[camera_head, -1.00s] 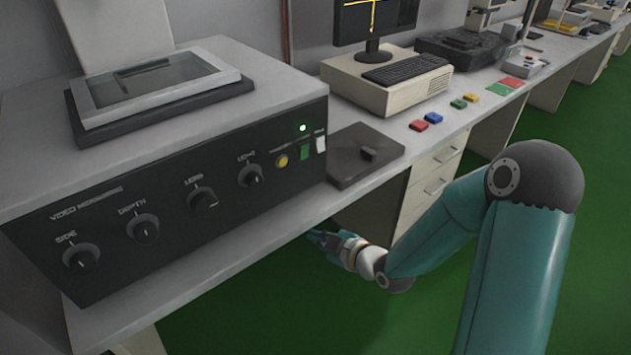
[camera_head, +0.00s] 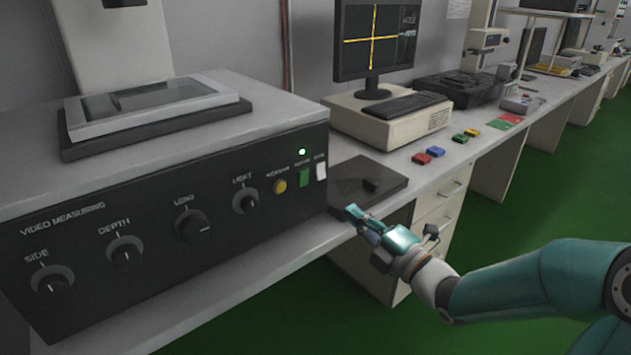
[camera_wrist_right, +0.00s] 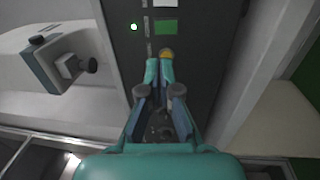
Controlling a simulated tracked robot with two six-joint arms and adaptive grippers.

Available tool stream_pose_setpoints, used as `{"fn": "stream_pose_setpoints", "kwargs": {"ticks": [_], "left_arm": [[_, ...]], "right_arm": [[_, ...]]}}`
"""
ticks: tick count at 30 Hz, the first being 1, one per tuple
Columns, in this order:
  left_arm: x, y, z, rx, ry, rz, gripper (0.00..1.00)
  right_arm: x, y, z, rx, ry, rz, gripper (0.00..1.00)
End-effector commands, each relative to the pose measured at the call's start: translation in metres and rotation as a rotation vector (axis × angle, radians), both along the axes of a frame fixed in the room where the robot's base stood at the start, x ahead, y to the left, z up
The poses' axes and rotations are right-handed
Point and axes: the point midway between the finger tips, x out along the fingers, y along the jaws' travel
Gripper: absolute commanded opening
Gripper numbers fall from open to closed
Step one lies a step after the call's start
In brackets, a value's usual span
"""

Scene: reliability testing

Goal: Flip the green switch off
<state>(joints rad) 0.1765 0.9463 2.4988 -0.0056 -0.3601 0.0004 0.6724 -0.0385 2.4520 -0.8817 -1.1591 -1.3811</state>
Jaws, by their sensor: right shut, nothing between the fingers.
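The green switch (camera_head: 305,178) is on the right end of the dark front panel of the video measuring unit (camera_head: 150,235). A lit green lamp (camera_head: 302,152) is above it, a white switch (camera_head: 321,171) to its right and a yellow button (camera_head: 280,186) to its left. My right gripper (camera_head: 352,211) is shut and empty, in front of the bench edge, right of and below the switch, apart from it. In the right wrist view the green switch (camera_wrist_right: 166,27) lies beyond the shut fingertips (camera_wrist_right: 159,62), with the yellow button (camera_wrist_right: 167,53) just past them. My left gripper is not seen.
A dark plate with a small block (camera_head: 370,186) lies on the bench right of the unit. Beyond it stand a computer (camera_head: 385,112) and several small coloured boxes (camera_head: 437,151). The space in front of the bench is open green floor (camera_head: 500,225).

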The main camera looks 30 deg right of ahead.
Motion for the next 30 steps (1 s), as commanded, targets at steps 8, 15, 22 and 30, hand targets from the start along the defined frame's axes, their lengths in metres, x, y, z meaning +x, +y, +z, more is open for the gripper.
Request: {"fn": "stream_pose_setpoints", "kwargs": {"ticks": [8,15,22,30], "left_arm": [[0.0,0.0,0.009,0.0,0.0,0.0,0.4],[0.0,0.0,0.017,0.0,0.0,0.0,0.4],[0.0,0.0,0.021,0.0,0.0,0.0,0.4],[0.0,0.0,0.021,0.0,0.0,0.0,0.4]], "right_arm": [[0.05,0.006,0.007,0.002,0.001,0.005,0.0],[0.096,0.009,0.013,0.002,0.001,0.002,0.0],[0.122,0.01,0.015,0.002,0.001,0.001,0.0],[0.127,0.01,0.015,0.002,0.002,-0.002,0.0]]}}
